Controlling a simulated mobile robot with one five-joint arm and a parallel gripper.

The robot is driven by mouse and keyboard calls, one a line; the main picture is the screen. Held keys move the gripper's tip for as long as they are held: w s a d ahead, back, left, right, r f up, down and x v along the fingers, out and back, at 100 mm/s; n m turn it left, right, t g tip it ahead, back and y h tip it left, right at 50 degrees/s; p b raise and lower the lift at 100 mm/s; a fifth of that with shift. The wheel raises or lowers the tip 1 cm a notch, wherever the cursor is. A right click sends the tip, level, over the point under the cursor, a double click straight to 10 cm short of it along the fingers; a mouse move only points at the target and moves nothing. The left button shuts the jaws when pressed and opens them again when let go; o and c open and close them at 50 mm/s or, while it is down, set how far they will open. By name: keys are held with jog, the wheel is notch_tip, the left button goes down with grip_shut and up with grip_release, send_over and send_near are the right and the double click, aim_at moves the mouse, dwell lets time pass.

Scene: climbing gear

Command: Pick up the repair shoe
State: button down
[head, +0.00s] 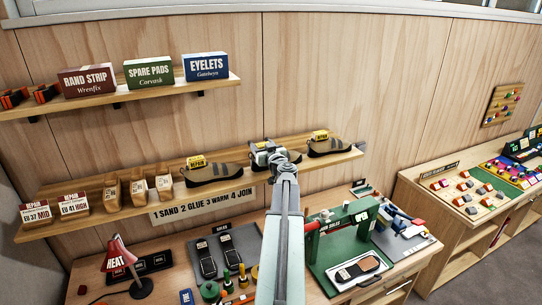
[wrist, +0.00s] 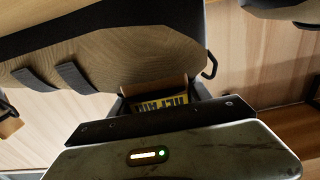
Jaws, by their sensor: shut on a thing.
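A climbing shoe (wrist: 110,50) with dark straps and a yellow repair tag (wrist: 155,104) fills the upper part of the wrist view. My gripper (head: 268,153) is at the middle of the lower shelf and is shut on this shoe at its tagged end. In the head view, my gripper and arm hide most of the held shoe. Two similar dark shoes with yellow repair tags sit on the same shelf, one to the left (head: 213,176) and one to the right (head: 329,148) of my gripper.
Boxes (head: 150,72) stand on the upper shelf. Below, the workbench carries a red lamp (head: 120,257), a black mat and a green press (head: 345,235).

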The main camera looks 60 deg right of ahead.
notch_tip(320, 180, up, 4)
jog(key=r+p, duration=0.1)
jog(key=p, duration=0.4)
jog(key=s+a, duration=0.2)
jog(key=s, duration=0.5)
jog(key=s+a, duration=0.3)
jog(key=s, duration=0.5)
jog(key=shift+s, duration=0.1)
